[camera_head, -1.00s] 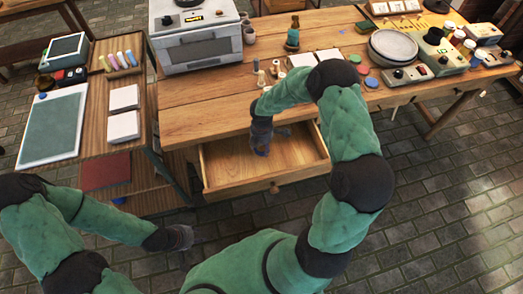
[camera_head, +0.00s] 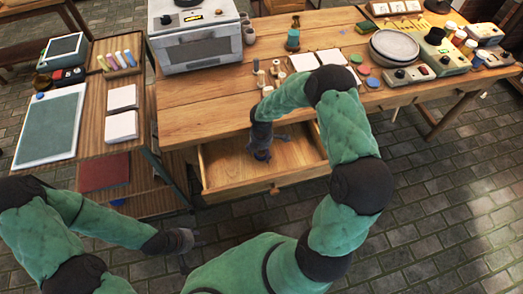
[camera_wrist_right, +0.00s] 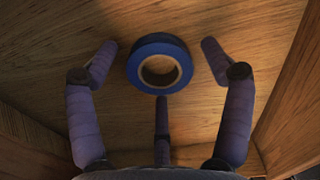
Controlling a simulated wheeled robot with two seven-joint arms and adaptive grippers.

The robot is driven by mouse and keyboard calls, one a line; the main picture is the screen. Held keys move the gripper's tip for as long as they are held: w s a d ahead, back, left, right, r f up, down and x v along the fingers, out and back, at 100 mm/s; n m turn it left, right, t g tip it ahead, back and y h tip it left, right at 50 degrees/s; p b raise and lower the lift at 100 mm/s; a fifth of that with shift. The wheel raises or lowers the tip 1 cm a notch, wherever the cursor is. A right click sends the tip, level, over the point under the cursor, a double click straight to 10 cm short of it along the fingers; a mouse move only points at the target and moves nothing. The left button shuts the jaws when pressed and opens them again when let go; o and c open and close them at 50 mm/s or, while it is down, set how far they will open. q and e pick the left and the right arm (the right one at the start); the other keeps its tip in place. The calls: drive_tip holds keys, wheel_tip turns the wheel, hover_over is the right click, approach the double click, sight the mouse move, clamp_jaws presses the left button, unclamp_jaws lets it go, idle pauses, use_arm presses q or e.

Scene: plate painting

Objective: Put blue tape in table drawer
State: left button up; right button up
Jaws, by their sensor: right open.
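The blue tape (camera_wrist_right: 160,64) is a roll with a tan inner core. In the right wrist view it lies on the wooden bottom of the open table drawer (camera_head: 222,172). My right gripper (camera_wrist_right: 160,75) is open, its fingers spread around the tape and apart from it. In the head view my right gripper (camera_head: 262,154) is down inside the drawer, and the tape is hidden there by it. My left gripper (camera_head: 188,252) hangs low over the floor, away from the drawer. Its fingers are too small to tell open from shut.
The wooden table (camera_head: 205,110) stands above the drawer, with an oven (camera_head: 200,45), plates (camera_head: 394,45) and several small items on top. A side table (camera_head: 90,125) with a tablet and white tiles stands at the left. Drawer walls surround my right gripper.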

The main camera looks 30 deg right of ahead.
sight(262, 154)
wheel_tip(262, 154, up, 12)
drive_tip(key=p, duration=0.5)
drive_tip(key=shift+r, duration=0.15)
